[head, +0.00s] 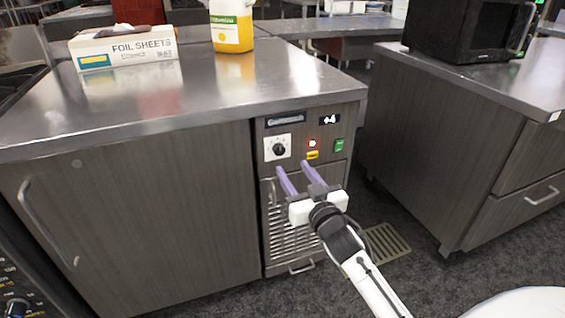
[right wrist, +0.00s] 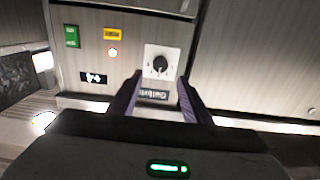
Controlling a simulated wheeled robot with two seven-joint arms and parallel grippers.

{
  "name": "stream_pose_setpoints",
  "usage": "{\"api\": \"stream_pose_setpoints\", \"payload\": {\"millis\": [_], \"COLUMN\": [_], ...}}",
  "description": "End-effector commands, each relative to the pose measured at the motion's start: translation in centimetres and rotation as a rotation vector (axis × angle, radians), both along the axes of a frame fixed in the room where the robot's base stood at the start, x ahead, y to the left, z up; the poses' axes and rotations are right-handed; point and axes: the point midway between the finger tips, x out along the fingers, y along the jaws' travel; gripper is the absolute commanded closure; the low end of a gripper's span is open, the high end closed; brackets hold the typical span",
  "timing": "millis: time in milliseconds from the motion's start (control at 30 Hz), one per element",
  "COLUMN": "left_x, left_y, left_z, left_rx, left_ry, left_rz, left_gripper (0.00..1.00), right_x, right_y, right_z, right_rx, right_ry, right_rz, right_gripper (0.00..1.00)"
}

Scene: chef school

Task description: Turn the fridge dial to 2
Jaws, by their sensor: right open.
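The fridge dial (head: 278,149) is a small black knob on a white square plate, on the control panel at the top of the under-counter fridge (head: 312,118). In the right wrist view the dial (right wrist: 160,64) shows beyond the fingertips, and that picture is upside down. My right gripper (head: 294,168) has its two purple fingers spread and empty. It is just below and in front of the panel, a little right of the dial, apart from it. In the right wrist view the gripper (right wrist: 160,88) faces the dial. The number that the dial points to is too small to read.
Beside the dial are a red light (head: 312,143), a yellow label (head: 313,155), a green switch (head: 339,145) and a display (head: 329,120) reading about +4. A foil sheets box (head: 125,48) and a yellow-labelled bottle (head: 231,30) stand on the counter. Another cabinet (head: 440,140) stands at right.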

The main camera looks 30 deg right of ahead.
Motion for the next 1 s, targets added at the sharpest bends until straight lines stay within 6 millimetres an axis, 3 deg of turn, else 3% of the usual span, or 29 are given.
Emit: {"api": "stream_pose_setpoints", "payload": {"millis": [200, 400, 833, 1000], "left_x": [0.0, -0.3, -0.1, 0.0], "left_y": [-0.1, -0.1, -0.2, -0.2], "left_z": [-0.3, -0.8, -0.4, -0.4], "left_rx": [-0.008, -0.015, -0.02, -0.02], "left_ry": [-0.007, -0.002, -0.013, -0.014], "left_rz": [0.003, 0.006, 0.009, 0.008], "left_gripper": [1.0, 1.0, 1.0, 1.0], "right_x": [4.2, 7.0, 8.1, 8.0], "right_y": [-1.0, -1.6, -1.8, -1.8], "right_z": [0.0, -0.1, -0.1, -0.1], "right_rx": [-0.002, -0.001, 0.0, 0.0], "right_ry": [0.0, 0.002, 0.004, 0.004], "right_rz": [0.0, 0.001, 0.002, 0.002], "right_gripper": [0.56, 0.56, 0.56, 0.83]}}
